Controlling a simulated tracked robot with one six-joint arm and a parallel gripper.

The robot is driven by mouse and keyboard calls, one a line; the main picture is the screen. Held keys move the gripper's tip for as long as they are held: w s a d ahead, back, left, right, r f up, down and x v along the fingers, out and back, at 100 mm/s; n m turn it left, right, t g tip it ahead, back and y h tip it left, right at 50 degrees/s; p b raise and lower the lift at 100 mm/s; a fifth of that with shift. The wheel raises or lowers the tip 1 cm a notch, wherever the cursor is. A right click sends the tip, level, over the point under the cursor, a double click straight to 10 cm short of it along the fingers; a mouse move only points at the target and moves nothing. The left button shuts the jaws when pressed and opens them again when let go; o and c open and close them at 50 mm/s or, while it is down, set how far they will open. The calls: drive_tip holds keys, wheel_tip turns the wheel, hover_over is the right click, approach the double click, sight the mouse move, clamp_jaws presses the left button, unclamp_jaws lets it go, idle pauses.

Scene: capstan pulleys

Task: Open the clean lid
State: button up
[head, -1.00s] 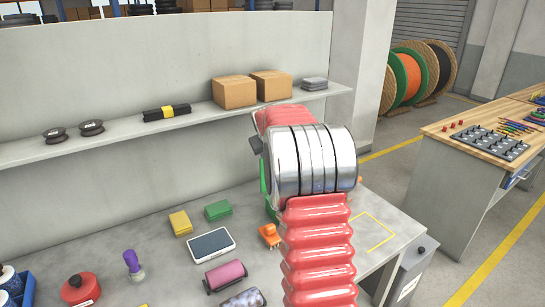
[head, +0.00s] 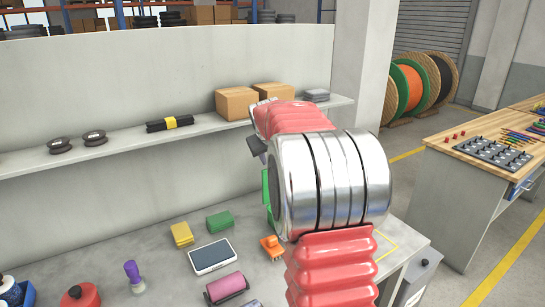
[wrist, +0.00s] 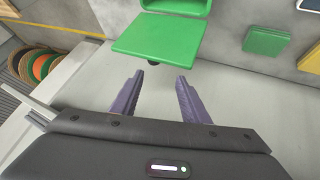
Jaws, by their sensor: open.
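A green box-like thing with a flat green lid (wrist: 158,37) is at the top middle of the wrist view. A small dark knob (wrist: 153,64) shows at its near edge; no label is readable. In the head view only a sliver of green (head: 266,192) shows, the rest hidden behind my arm. My gripper (wrist: 160,78) is open and empty, its two purple fingers apart, pointing toward the knob edge of the green lid. I see no contact.
Yellow (head: 182,234) and green (head: 220,221) blocks, a dark-screened tablet (head: 212,256), an orange item (head: 271,246), a pink roll (head: 228,287) and a red pot (head: 81,296) stand left of my arm. A wall shelf (head: 130,140) runs behind.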

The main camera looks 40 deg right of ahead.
drive_tip(key=shift+s+a+r, duration=0.1)
drive_tip(key=shift+a, duration=0.15)
drive_tip(key=shift+c, duration=1.4)
drive_tip(key=shift+y, duration=0.6)
drive_tip(key=s+a+r, duration=0.1)
drive_tip(key=a, duration=0.2)
drive_tip(key=s+a+r, duration=0.1)
drive_tip(key=s+a, duration=0.1)
drive_tip(key=a, duration=0.1)
drive_tip(key=s+a, duration=0.1)
drive_tip(key=a, duration=0.3)
drive_tip(key=shift+s+a+r, duration=0.1)
drive_tip(key=shift+s+r, duration=0.3)
clamp_jaws()
drive_tip(key=s+a+n+y, duration=0.1)
drive_tip(key=s+a, duration=0.8)
drive_tip(key=a, duration=0.3)
drive_tip(key=s+a+f+y, duration=0.1)
drive_tip(key=s+a+f, duration=0.2)
drive_tip(key=s+a, duration=0.4)
drive_tip(key=s+a+f+n+y, duration=0.1)
drive_tip(key=s+a+f, duration=0.3)
drive_tip(key=s, duration=0.9)
drive_tip(key=a+y, duration=0.1)
drive_tip(key=a, duration=0.2)
drive_tip(key=shift+a+f+n, duration=0.2)
drive_tip(key=shift+a+n, duration=0.1)
